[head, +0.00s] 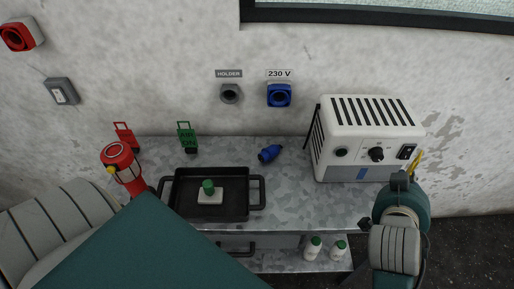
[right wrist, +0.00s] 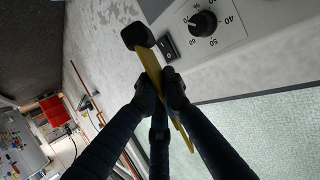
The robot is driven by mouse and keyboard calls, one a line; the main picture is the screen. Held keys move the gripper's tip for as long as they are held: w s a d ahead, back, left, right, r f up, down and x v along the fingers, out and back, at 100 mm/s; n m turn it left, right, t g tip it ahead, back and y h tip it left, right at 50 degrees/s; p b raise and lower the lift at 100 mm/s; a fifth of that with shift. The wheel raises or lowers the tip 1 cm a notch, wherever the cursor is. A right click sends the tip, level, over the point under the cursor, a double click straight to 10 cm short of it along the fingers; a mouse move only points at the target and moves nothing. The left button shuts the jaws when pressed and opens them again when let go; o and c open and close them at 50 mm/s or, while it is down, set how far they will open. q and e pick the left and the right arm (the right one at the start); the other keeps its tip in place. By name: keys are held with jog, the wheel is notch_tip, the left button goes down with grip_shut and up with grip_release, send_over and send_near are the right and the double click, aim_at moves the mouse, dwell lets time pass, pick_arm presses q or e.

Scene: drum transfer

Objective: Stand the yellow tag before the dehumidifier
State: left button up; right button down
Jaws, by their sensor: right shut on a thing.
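The dehumidifier (head: 370,133) is a white box with a slotted top, a dial and a black switch, at the right end of the metal bench. Its front panel (right wrist: 225,25) shows close up in the right wrist view. My right gripper (right wrist: 160,88) is shut on the yellow tag (right wrist: 151,63), a thin strip with a black block at one end. In the head view the tag (head: 417,161) shows in part beside the dehumidifier's right front corner, above the bench top; my wrist hides the rest. My left arm crosses the lower left, but its gripper is out of view.
The bench (head: 300,205) has bare room before the dehumidifier. A black tray (head: 240,209) holds a white block with a green knob. A blue plug (head: 270,153), a green tag (head: 187,135), a red tag (head: 124,134) and a red lamp (head: 118,158) stand or lie nearby.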

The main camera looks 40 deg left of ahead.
jog(key=w+a+r+n+y, duration=0.2)
jog(key=w+a+r+y, duration=0.1)
jog(key=a+r, duration=0.2)
jog(key=p, duration=0.1)
send_over(364, 205)
notch_tip(364, 205, down, 15)
jog(key=shift+n+g, duration=0.3)
jog(key=shift+n, duration=0.1)
jog(key=shift+f, duration=2.4)
pick_arm(q)
jog(key=shift+s+a+r, duration=0.15)
jog(key=shift+s+r, duration=0.25)
jog(key=shift+r, duration=0.25)
pick_arm(e)
jog(key=shift+f, duration=0.1)
pick_arm(q)
jog(key=shift+a, duration=0.1)
pick_arm(e)
jog(key=c, duration=1.9)
grip_release()
